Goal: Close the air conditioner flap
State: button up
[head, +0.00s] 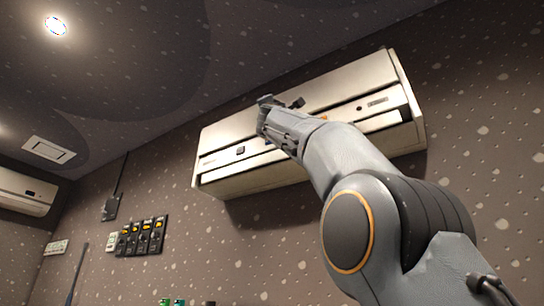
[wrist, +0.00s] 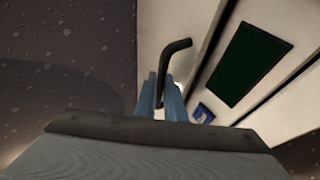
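The cream air conditioner (head: 340,84) hangs high on the wall, long and tilted in the head view. Its long front panel and slots show. My gripper (head: 266,103) reaches up to its front, left of the middle, and covers part of it. In the wrist view a dark bent handle (wrist: 177,47) stands in front of a pale panel (wrist: 162,25). My gripper's two blue fingers (wrist: 162,98) are close together, with the handle's lower end between them. How far the flap stands open is hard to tell; my arm hides part of the front.
The patterned wall (head: 270,245) below the unit is bare. Dark switch panels (head: 142,237) are on the wall at lower left. Another air conditioner (head: 25,194) is at the far left. The ceiling (head: 150,60) is close above the unit.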

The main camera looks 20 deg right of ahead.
jog(key=shift+w+f, duration=0.15)
jog(key=shift+f, duration=0.1)
jog(key=b+v, duration=0.7)
jog(key=shift+s, duration=0.4)
jog(key=shift+a, duration=0.1)
dwell(0.4)
